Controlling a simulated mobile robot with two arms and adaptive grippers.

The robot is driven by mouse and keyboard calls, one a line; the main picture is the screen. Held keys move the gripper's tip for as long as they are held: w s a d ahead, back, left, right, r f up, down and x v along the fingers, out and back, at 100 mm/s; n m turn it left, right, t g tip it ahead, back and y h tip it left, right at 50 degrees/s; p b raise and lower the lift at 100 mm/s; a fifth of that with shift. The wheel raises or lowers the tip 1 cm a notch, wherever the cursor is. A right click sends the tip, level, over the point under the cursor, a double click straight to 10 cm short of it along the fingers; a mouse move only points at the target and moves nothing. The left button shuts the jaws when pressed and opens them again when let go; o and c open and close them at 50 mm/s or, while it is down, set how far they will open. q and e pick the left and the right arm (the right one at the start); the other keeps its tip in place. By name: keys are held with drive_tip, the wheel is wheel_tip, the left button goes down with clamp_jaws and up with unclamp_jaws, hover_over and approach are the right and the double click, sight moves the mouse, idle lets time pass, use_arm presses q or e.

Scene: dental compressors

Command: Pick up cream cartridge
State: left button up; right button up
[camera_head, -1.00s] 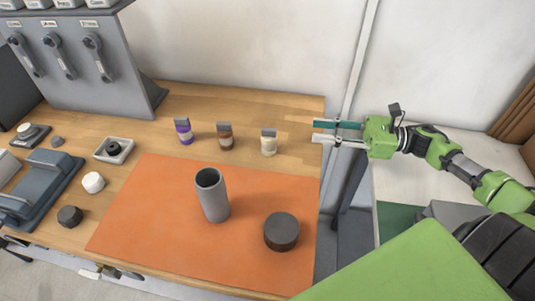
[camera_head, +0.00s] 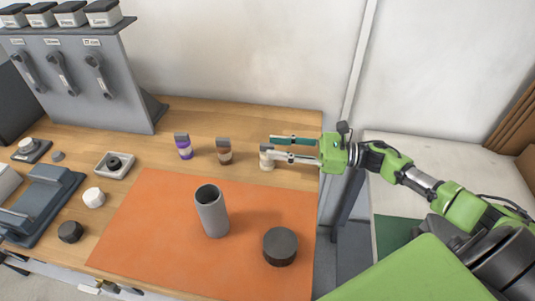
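The cream cartridge (camera_head: 266,163) stands upright on the wooden workbench, rightmost in a row of three small cartridges. My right gripper (camera_head: 272,146) comes in from the right, with its two fingers apart and pointing left. The near finger's tip overlaps the upper part of the cream cartridge in the picture, and the far finger's tip lies behind it. Part of the cartridge's top is hidden. I cannot tell whether a finger touches it. My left gripper is not in view.
A brown cartridge (camera_head: 224,152) and a purple cartridge (camera_head: 184,148) stand to the left. An orange mat (camera_head: 160,225) in front holds a grey cylinder (camera_head: 211,213) and a dark round puck (camera_head: 280,247). A grey rack (camera_head: 110,100) stands back left.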

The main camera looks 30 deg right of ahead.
sight(267, 144)
drive_tip(key=x, duration=0.3)
drive_tip(key=shift+w+a+f+p, duration=0.1)
drive_tip(key=shift+a+p, duration=0.05)
drive_tip(key=shift+p, duration=0.2)
clamp_jaws()
